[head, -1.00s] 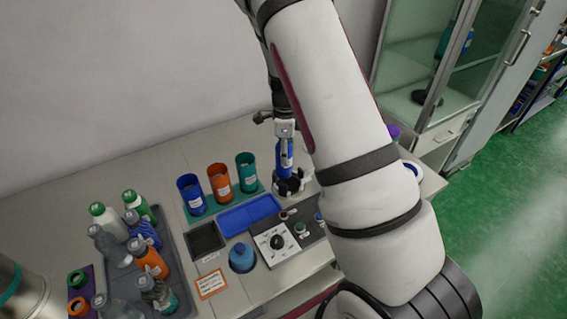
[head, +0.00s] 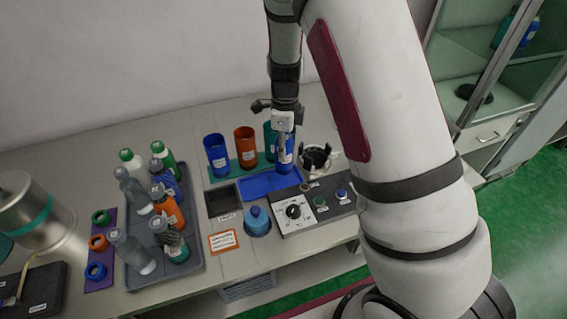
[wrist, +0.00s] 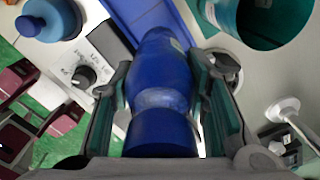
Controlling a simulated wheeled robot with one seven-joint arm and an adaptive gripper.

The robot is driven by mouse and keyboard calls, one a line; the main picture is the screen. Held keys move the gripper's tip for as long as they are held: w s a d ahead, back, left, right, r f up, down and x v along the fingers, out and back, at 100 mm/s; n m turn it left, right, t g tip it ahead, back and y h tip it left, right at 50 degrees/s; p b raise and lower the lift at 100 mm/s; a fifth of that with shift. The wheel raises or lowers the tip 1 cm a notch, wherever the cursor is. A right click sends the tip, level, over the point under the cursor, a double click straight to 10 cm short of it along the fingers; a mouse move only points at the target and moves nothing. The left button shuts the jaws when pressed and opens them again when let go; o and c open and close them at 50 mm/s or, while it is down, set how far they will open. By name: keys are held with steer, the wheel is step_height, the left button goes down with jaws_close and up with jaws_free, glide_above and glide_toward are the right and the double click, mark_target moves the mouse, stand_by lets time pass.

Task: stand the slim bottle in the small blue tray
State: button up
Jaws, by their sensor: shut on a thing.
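The slim blue bottle (head: 284,160) is held upright in my gripper (head: 284,145), near the right end of the small blue tray (head: 255,187). In the wrist view the bottle (wrist: 160,85) lies between both fingers of my gripper (wrist: 163,100), which are shut on it. The tray (wrist: 145,18) shows beyond the bottle's far end in that view. I cannot tell whether the bottle's base is above the tray or touching it.
A black pronged holder (head: 316,158) stands empty to the right. Blue, orange and teal cups (head: 246,147) stand behind the tray. A control panel with a dial (head: 294,212) and a round blue bottle (head: 257,220) are in front. A grey tray (head: 190,262) of several bottles is left.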

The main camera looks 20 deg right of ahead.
steer(key=shift+f, duration=2.35)
steer(key=shift+f, duration=0.2)
steer(key=o, duration=1.4)
